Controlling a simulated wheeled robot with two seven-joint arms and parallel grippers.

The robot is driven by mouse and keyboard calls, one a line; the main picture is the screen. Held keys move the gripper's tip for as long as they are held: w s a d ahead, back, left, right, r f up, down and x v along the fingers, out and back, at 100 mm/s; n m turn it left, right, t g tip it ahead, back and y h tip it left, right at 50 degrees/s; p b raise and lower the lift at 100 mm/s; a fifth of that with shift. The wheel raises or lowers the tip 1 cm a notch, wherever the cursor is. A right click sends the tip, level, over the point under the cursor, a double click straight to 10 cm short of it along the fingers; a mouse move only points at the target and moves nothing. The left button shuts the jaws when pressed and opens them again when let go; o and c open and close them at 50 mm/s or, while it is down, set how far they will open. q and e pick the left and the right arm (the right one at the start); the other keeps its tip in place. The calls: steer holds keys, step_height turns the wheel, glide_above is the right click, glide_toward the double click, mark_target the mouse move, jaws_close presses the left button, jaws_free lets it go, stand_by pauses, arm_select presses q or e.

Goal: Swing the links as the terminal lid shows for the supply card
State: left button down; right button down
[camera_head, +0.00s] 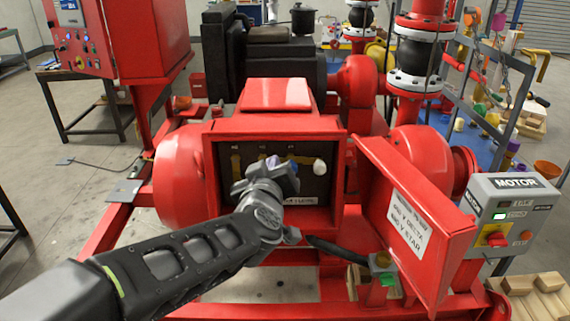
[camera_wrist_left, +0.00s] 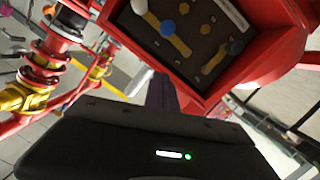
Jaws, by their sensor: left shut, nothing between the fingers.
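The open terminal box (camera_head: 325,220) shows a dark board with brass links. One link (camera_head: 236,163) stands near upright at its left; another (camera_head: 301,160) lies flat toward a white knob (camera_head: 319,165). The wrist view shows a long brass link (camera_wrist_left: 178,43) beside a blue knob (camera_wrist_left: 168,27), plus a white knob (camera_wrist_left: 140,6) and a dark knob (camera_wrist_left: 235,47). The lid (camera_head: 412,225) hangs open at right; its label seems to read DELTA above STAR. My left gripper (camera_head: 288,172) is shut and empty before the board, covering its lower middle. My right gripper is out of view. I cannot identify a supply card.
A grey MOTOR control box (camera_head: 511,215) with a red knob stands right of the lid. A red control cabinet (camera_head: 150,40) stands at back left. A small box with a green button (camera_head: 388,279) sits below the lid. Open floor shows at left.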

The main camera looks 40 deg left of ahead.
arm_select(q)
steer(key=w+a+f, duration=0.3)
steer(key=w+f, duration=0.2)
steer(key=w, duration=0.3)
steer(key=shift+w+a+f, duration=0.15)
steer(key=shift+w+f, duration=0.1)
steer(key=shift+w, duration=0.15)
steer(key=shift+a, duration=0.1)
